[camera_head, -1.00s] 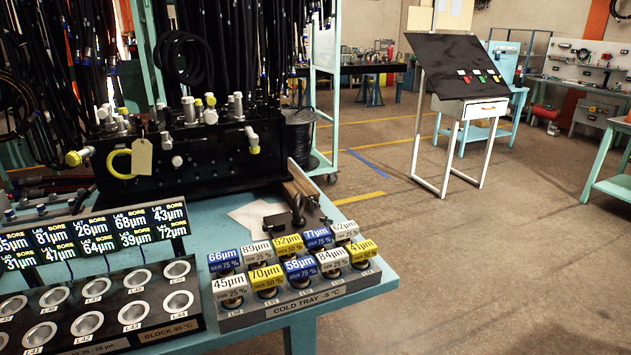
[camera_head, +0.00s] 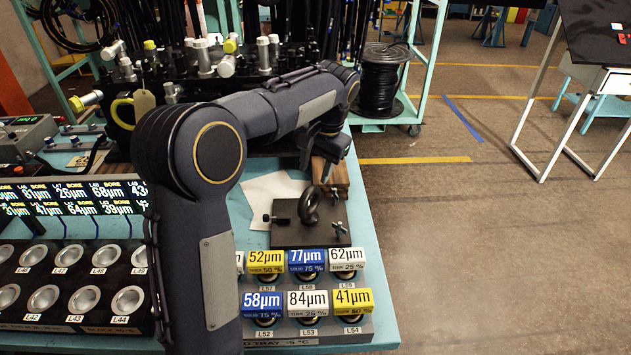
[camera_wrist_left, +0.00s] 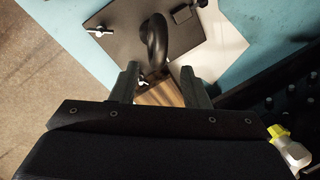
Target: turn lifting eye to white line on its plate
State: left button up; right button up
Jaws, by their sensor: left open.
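The black lifting eye (camera_head: 311,206) stands on its dark plate (camera_head: 285,236) near the right edge of the blue bench. It also shows in the left wrist view (camera_wrist_left: 156,38), where its ring rises from the plate (camera_wrist_left: 118,37). My left gripper (camera_head: 326,160) is just behind the eye in the head view, partly hidden by my own wrist. In the left wrist view my left gripper (camera_wrist_left: 160,75) is open, its two fingers apart on either side of the lower ring, with nothing visibly gripped. I cannot make out a white line on the plate. My right gripper is not in view.
Clamps (camera_head: 338,232) hold the plate's edges. A wooden block (camera_head: 331,180) and white paper (camera_head: 265,195) lie beside it. The cold tray (camera_head: 350,335) with labelled blocks is in front. A black manifold (camera_head: 150,95) with fittings stands behind. Open floor lies to the right.

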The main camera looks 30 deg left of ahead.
aim_at(310, 191)
pick_arm(q)
jog(key=f, duration=0.3)
jog(key=a+f, duration=0.1)
jog(key=f, duration=0.2)
jog(key=shift+a+f, duration=0.2)
jog(key=shift+f, duration=0.15)
grip_shut()
